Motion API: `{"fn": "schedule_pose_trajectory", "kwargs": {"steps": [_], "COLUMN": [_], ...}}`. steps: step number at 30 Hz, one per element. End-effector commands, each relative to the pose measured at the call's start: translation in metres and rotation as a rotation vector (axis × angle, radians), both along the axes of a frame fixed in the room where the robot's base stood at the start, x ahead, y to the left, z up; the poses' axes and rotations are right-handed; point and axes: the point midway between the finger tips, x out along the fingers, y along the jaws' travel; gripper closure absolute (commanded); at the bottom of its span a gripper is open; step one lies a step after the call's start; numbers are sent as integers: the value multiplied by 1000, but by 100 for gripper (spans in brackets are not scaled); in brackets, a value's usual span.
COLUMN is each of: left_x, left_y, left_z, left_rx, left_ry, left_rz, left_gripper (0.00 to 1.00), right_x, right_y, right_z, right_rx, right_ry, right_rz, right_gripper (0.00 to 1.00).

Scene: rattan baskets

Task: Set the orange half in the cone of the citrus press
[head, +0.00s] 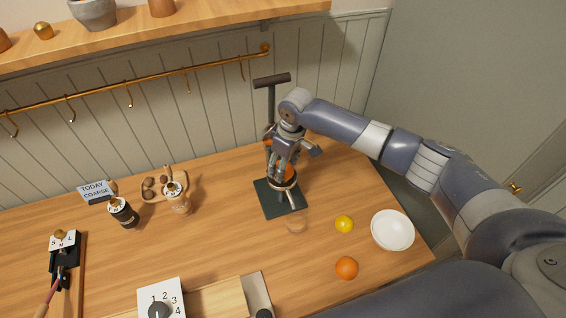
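The citrus press stands at the back of the counter, with a dark square base (280,198), a metal cup part and a tall lever with a dark crossbar handle (272,80). My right gripper (280,168) points down at the middle of the press, just above its cup, and hides much of it. A bright orange patch (290,172) shows beside the fingers over the cup; it looks like the orange half, but whether it is gripped or resting in the cone is too small to tell. My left gripper is out of view.
A grinder (123,212) and a nut tray (152,187) stand left. A rail (150,82) runs along the wall.

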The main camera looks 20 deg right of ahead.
Motion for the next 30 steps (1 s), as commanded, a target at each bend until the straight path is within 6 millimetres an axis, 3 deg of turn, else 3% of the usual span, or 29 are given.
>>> {"fn": "schedule_pose_trajectory", "kwargs": {"steps": [30], "left_x": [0], "left_y": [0], "left_z": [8], "left_rx": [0], "left_ry": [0], "left_rz": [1], "left_gripper": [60], "right_x": [0], "right_y": [1], "right_z": [0], "right_rx": [0], "right_ry": [0], "right_rz": [0], "right_gripper": [70]}}
